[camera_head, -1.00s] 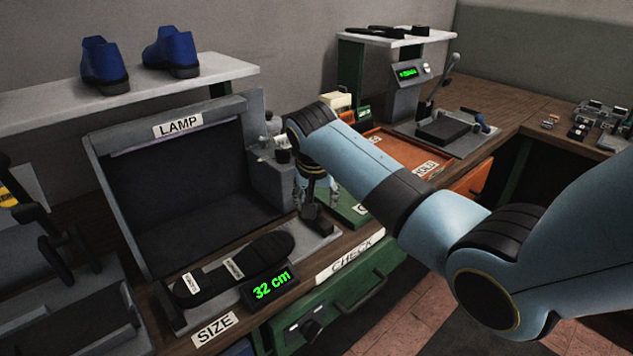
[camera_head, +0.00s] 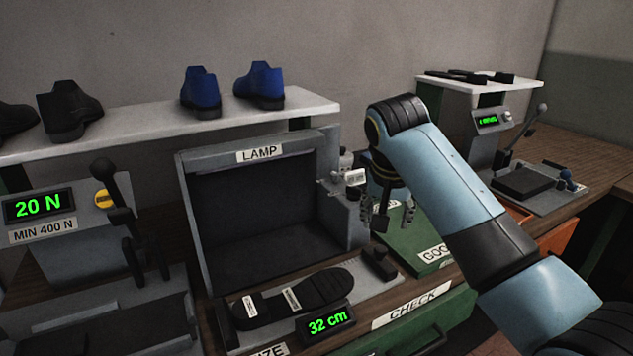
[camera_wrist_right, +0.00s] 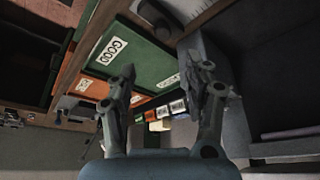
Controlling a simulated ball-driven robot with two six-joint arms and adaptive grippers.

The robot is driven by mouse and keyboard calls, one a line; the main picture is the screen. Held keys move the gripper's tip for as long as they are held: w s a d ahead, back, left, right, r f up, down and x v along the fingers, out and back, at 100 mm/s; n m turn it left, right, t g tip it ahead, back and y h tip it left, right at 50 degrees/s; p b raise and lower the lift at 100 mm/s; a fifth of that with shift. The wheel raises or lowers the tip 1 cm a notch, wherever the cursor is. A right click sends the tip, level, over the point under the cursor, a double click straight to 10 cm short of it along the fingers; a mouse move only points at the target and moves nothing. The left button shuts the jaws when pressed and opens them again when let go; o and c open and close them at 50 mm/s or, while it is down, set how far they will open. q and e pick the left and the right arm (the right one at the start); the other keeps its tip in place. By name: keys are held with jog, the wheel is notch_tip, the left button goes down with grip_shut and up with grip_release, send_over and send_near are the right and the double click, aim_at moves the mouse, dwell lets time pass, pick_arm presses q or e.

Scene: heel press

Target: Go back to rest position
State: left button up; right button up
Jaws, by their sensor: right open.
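My right gripper (camera_head: 380,215) hangs, open and empty, in front of the lamp box's right side in the head view. Its two spread fingers (camera_wrist_right: 163,88) show in the right wrist view with nothing between them. A black shoe sole (camera_head: 302,297) with two small labels lies on the size gauge, below and left of the gripper and apart from it. The gauge display (camera_head: 325,321) reads 32 cm. A dark block (camera_head: 379,264) stands at the gauge's right end, below the gripper. My left gripper is not in view.
The lamp box (camera_head: 258,212) stands behind the gauge. The green GOOD tray (camera_head: 428,252) lies close to the right. At left is a press whose display (camera_head: 39,206) reads 20 N. A white shelf (camera_head: 150,125) holds blue and black shoes.

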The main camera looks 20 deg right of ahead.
jog(key=s+a+f+n+y, duration=0.1)
jog(key=s+a+n, duration=0.15)
jog(key=s, duration=0.75)
jog(key=s+a+f+n, duration=0.1)
jog(key=s+n, duration=0.3)
jog(key=s, duration=0.5)
jog(key=s+a+f+n+y, duration=0.1)
jog(key=s+a+n, duration=0.15)
jog(key=s, duration=0.75)
notch_tip(320, 180, down, 36)
jog(key=s+d+g+b, duration=0.1)
jog(key=s+d+b, duration=0.15)
jog(key=b, duration=0.75)
jog(key=s+f+b, duration=0.3)
jog(key=s+f, duration=0.6)
jog(key=f, duration=0.2)
jog(key=s+d+f+g+b, duration=0.1)
jog(key=s+f+b, duration=0.3)
jog(key=s+f, duration=0.4)
notch_tip(320, 180, down, 4)
jog(key=shift+s+f, duration=0.15)
jog(key=shift+s, duration=0.25)
jog(key=shift+d+g, duration=0.1)
jog(key=shift+g, duration=0.2)
